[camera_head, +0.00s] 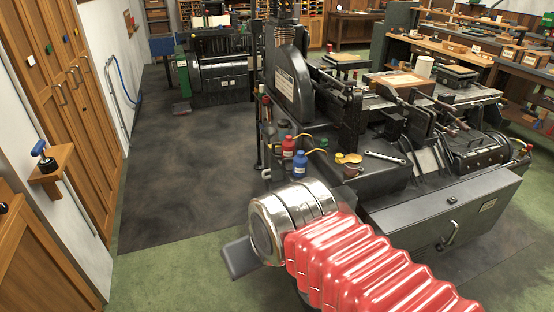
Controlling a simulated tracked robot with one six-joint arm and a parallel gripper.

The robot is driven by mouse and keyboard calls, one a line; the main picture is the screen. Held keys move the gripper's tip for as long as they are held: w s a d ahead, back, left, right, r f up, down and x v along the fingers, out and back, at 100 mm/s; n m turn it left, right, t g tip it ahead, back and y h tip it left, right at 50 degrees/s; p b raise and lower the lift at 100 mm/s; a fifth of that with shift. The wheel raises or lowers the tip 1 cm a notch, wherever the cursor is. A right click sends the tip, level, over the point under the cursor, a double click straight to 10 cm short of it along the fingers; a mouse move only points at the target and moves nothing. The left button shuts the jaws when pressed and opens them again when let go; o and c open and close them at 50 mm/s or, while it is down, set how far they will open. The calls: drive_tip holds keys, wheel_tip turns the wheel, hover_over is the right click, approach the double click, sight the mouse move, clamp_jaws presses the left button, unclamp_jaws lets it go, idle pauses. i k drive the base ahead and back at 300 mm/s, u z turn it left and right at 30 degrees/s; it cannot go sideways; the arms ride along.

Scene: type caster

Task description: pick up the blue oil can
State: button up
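The blue oil can (300,166) is a small blue bottle with a pale label and a thin yellow curved spout to its right. It stands upright on the near left ledge of the big dark casting machine (385,180). A red oil can (288,147) of the same kind stands just behind it. My arm, with red bellows and a shiny metal end, fills the lower middle. A dark grey flat piece of my gripper (240,258) sticks out at its left. It is nearer to the camera than the can and apart from it. The rest of my gripper is hidden.
A wrench (385,157) and a yellow-topped small item (348,158) lie on the machine's ledge. A grey drawer box (445,215) juts out at front right. A wall shelf (50,165) holds a blue-topped tool (42,150). The floor at left is clear.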

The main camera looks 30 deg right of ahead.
sight(299, 169)
drive_tip(key=z, duration=0.05)
drive_tip(key=i, duration=1.15)
drive_tip(key=z, duration=0.55)
